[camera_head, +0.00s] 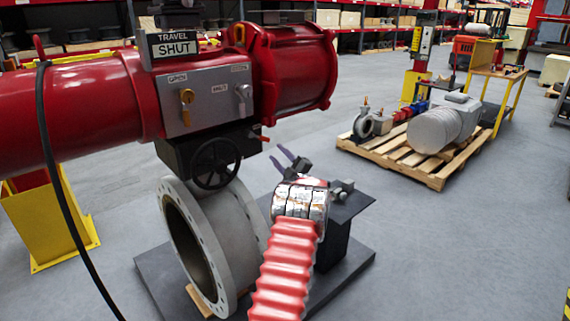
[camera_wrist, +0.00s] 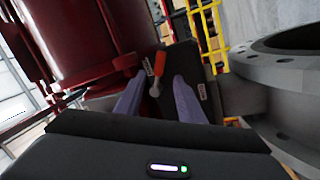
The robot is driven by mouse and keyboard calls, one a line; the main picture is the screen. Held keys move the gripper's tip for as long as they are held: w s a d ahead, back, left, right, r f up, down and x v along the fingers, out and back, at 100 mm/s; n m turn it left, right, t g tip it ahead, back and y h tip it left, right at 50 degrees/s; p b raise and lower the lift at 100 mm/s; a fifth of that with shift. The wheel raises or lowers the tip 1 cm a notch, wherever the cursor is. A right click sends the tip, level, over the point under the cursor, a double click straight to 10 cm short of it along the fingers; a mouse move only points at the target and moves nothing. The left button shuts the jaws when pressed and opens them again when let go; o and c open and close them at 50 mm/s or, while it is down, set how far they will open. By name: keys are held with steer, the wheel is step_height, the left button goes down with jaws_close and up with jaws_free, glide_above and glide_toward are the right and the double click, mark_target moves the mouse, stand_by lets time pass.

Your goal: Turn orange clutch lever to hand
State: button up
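The orange clutch lever (camera_wrist: 158,66) stands out from the dark gearbox in the wrist view, with a metal stem below its orange grip. In the head view a small orange-red tip (camera_head: 264,138) at the right of the black gearbox (camera_head: 185,153) looks like the same lever. My gripper (camera_wrist: 158,85) is open, with one purple finger on each side of the lever in the picture. How far the lever lies beyond the fingertips I cannot tell. In the head view my gripper (camera_head: 281,160) is just right of and below the lever tip, apart from it.
A black handwheel (camera_head: 215,162) sits left of my gripper, above the grey flanged valve body (camera_head: 228,225). The red actuator (camera_head: 290,70) overhangs above. A dark stand (camera_head: 345,210) is at right. A pallet (camera_head: 440,175) with equipment stands farther right, with open floor between.

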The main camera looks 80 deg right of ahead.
steer(key=v, duration=0.4)
steer(key=shift+s+a+f, duration=0.1)
steer(key=shift+s+a, duration=0.1)
steer(key=shift+a, duration=0.05)
stand_by(0.6)
